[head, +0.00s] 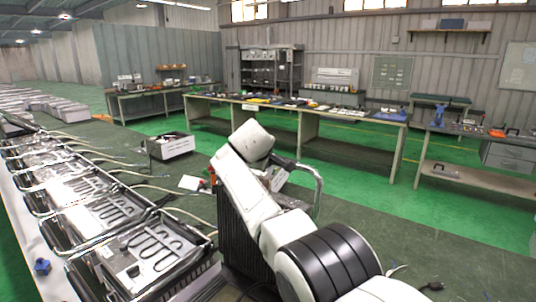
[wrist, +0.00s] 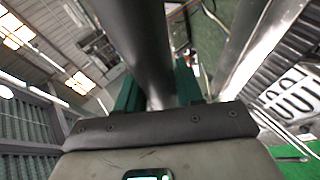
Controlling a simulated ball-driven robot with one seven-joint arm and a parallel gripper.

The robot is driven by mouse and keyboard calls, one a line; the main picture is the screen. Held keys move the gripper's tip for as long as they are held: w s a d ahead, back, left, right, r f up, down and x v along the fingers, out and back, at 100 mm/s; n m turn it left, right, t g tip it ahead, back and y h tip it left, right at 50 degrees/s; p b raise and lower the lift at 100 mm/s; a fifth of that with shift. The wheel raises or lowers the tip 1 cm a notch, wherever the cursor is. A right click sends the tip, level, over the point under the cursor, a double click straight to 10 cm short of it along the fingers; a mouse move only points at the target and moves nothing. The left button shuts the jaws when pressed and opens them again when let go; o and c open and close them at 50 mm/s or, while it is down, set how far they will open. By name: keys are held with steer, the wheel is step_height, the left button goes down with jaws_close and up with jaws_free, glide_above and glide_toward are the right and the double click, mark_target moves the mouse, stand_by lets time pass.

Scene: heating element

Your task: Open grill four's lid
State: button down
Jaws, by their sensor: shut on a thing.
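A row of open grills with looped heating elements runs along the left in the head view; the nearest open grill (head: 150,258) is at bottom left. Close to my arm, a dark ribbed lid (head: 240,225) stands steeply raised, with a chrome tube handle (head: 318,185) beyond it. In the wrist view, my gripper (wrist: 158,92) has green fingers shut on a metal tube handle (wrist: 140,40). In the head view the fingers are mostly hidden by my arm. No grill number is readable.
A second metal tube (wrist: 250,45) and a grill's heating element (wrist: 292,92) show in the wrist view. A long workbench (head: 300,106) with tools stands behind.

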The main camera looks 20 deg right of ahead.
steer(key=shift+w+d+r, duration=0.15)
steer(key=shift+d, duration=0.15)
steer(key=c, duration=0.8)
jaws_free()
steer(key=shift+a, duration=0.15)
steer(key=shift+s+a+r+b, duration=0.15)
steer(key=shift+s+a+b, duration=0.15)
steer(key=shift+s, duration=0.15)
steer(key=b+v, duration=0.2)
steer(key=v, duration=0.7)
steer(key=shift+s+r+b, duration=0.2)
steer(key=shift+s+b, duration=0.05)
steer(key=shift+b, duration=0.1)
steer(key=shift+d, duration=0.1)
